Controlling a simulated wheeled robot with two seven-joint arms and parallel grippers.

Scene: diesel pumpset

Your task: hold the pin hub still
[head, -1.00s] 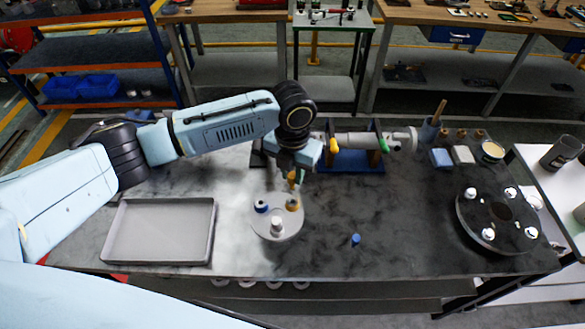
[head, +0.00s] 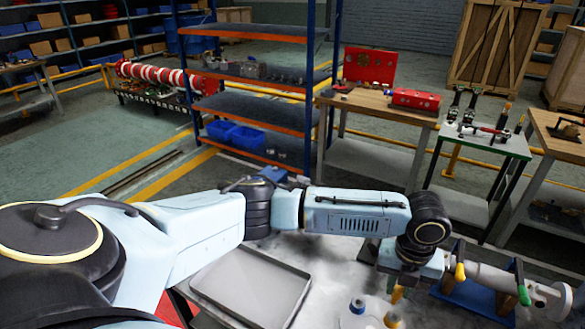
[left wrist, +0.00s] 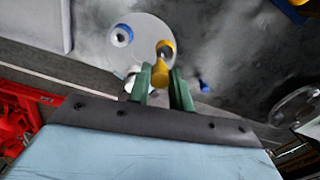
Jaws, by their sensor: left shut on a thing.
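The pin hub, a light grey disc, is cut off by the bottom edge of the head view (head: 372,304). In the left wrist view the pin hub (left wrist: 143,33) lies beyond my fingertips. It carries a blue-rimmed bush (left wrist: 122,35), a yellow bush (left wrist: 165,48) and a white post partly hidden by a finger. My left gripper (left wrist: 160,76) has its green fingers shut on a small yellow piece (left wrist: 160,70), over the hub's edge in that view. The head view shows this gripper (head: 400,289) pointing down. I cannot tell whether the yellow piece touches the hub. My right gripper is out of view.
A grey tray (head: 252,284) lies left of the hub on the bench. A blue stand (head: 480,303) with a grey pipe (head: 505,280) is close to my gripper's right. A loose blue plug (left wrist: 204,86) lies near the hub. Shelves (head: 250,105) stand behind.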

